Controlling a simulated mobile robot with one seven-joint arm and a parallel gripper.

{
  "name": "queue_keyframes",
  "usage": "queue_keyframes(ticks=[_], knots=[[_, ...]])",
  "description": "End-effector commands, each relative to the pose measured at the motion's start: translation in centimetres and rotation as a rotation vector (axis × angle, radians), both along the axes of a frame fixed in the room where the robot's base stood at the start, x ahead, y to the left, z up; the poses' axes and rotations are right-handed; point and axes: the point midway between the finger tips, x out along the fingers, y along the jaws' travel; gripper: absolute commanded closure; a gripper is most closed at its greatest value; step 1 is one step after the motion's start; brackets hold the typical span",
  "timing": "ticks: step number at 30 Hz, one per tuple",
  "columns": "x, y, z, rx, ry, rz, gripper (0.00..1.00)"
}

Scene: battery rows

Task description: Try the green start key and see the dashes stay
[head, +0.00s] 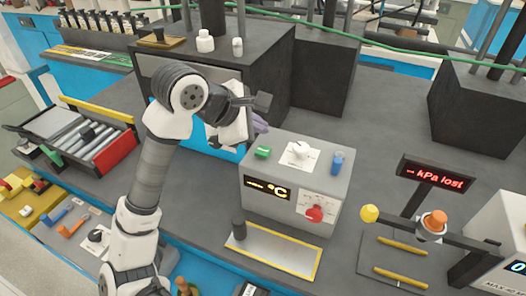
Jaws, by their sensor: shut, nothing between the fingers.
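A grey box (295,178) stands on the dark bench with a green key (263,152) on the left of its sloping top. A dark display (267,188) on its front shows amber dashes and °C. My gripper (260,125) is shut and empty, just behind and above the green key. A gap seems to show between them, but I cannot tell the exact distance. The fingertips are small and partly hidden by the hand.
The box also carries a white knob (299,149), a blue switch (337,162) and a red dial (315,213). A yellow-edged plate (275,253) lies in front. A kPa sign (432,177) and a balance-like stand stand right. Dark blocks stand behind.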

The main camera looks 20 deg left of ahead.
Motion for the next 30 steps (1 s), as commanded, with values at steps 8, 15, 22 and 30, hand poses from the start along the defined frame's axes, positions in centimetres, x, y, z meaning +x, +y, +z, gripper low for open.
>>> queue_keyframes(ticks=[8,15,22,30], knots=[[0.0,0.0,-3.1,0.001,-0.001,-0.001,1.00],[0.0,0.0,-3.4,0.001,-0.002,-0.001,1.00],[0.0,0.0,-3.3,0.001,-0.002,-0.001,1.00],[0.0,0.0,-3.3,0.001,-0.002,-0.001,1.00]])
